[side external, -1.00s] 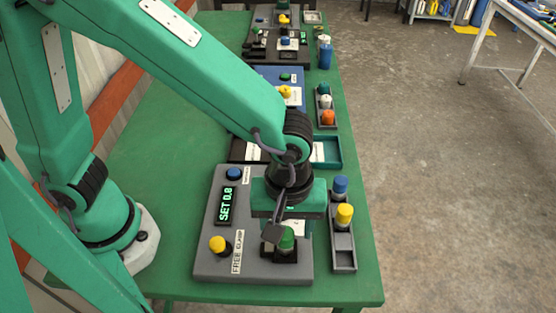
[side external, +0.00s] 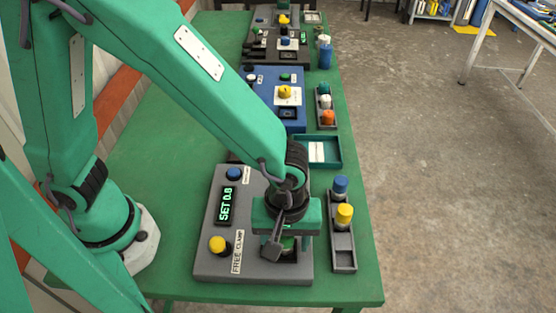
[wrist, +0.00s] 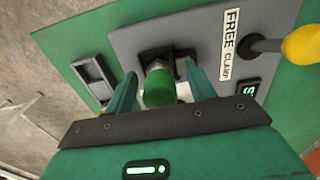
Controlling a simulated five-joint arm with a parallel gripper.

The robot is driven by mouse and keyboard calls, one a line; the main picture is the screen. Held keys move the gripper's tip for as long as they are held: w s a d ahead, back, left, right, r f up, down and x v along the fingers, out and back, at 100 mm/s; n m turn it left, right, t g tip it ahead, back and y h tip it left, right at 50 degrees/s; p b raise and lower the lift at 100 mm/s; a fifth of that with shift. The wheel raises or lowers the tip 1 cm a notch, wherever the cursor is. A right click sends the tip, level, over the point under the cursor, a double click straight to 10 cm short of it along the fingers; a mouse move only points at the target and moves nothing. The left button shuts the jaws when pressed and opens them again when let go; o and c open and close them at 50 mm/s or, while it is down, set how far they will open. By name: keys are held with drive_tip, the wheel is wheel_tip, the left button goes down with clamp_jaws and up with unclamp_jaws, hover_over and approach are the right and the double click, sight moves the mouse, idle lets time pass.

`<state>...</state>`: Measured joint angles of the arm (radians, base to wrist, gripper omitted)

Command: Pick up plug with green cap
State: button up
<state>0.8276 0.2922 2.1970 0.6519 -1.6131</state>
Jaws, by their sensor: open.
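The plug with the green cap (wrist: 158,88) stands upright in a dark square socket on the grey clamp box (side external: 208,262). In the wrist view the cap lies between the two fingers of my gripper (wrist: 160,70). The fingers are open, with a visible gap on each side of the cap. In the side view my gripper (side external: 288,247) is low over the socket and hides most of the plug; only a bit of green cap (side external: 288,243) shows.
A lever with a yellow knob (side external: 217,244) stands left of the socket on the box. A narrow tray (side external: 343,256) with blue-capped (side external: 340,186) and yellow-capped (side external: 344,214) plugs lies close on the right. A blue box (side external: 262,94) and other stations stand farther back.

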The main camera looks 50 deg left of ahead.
drive_tip(key=shift+c, duration=0.4)
drive_tip(key=c, duration=1)
drive_tip(key=shift+r, duration=0.1)
drive_tip(key=shift+r, duration=4.9)
